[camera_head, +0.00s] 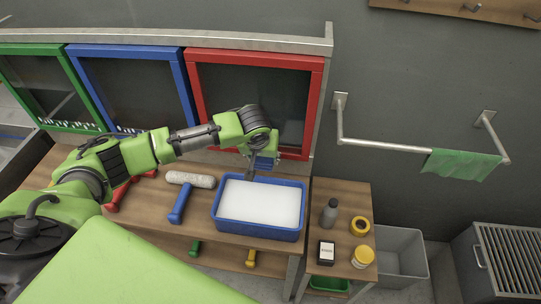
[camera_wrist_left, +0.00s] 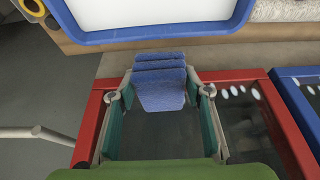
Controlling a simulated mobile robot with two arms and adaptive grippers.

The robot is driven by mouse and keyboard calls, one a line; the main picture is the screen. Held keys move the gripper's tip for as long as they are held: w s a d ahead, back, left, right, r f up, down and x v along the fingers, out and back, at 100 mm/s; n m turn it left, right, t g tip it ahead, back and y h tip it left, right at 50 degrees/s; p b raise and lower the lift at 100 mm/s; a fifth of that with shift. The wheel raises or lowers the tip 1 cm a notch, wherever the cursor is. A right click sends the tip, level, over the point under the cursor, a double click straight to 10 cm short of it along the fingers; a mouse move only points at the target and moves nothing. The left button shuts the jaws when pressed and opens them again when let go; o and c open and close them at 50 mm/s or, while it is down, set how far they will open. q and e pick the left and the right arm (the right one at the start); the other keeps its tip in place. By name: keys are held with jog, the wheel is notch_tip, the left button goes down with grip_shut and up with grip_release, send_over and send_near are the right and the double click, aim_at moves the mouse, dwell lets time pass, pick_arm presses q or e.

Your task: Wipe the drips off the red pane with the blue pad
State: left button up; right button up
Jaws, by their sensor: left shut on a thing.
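The red pane (camera_head: 290,95) is dark glass in a red frame, at the right end of a row of framed panes. White drips (camera_wrist_left: 240,90) lie along its lower edge in the wrist view, near one corner; my arm covers that corner in the head view. My left gripper (camera_head: 263,152) is in front of the lower part of the red pane, above the blue tub. It is shut on the blue pad (camera_wrist_left: 160,85), which sits between both fingers. I cannot tell whether the pad touches the glass. My right gripper is not in view.
A blue tub (camera_head: 256,231) of white suds stands on the wooden bench below. A roller (camera_head: 190,180) and a blue-handled tool (camera_head: 180,204) lie left of it. Blue (camera_head: 130,90) and green (camera_head: 45,85) framed panes, both with drips, stand left. A rail with a green cloth (camera_head: 460,164) is right.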

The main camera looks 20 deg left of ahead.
pick_arm(q)
jog(key=shift+a, duration=0.35)
jog(key=shift+s+a+r+p, duration=0.15)
jog(key=shift+s+a+p, duration=0.15)
jog(key=shift+a+p, duration=0.45)
jog(key=s+a+p, duration=0.2)
jog(key=s+a, duration=0.2)
jog(key=a, duration=1)
jog(key=shift+a, duration=0.4)
jog(key=s+d, duration=0.2)
jog(key=s, duration=0.4)
jog(key=shift+s+f, duration=0.2)
jog(key=shift+s, duration=0.2)
jog(key=shift+d, duration=0.15)
dwell(0.9)
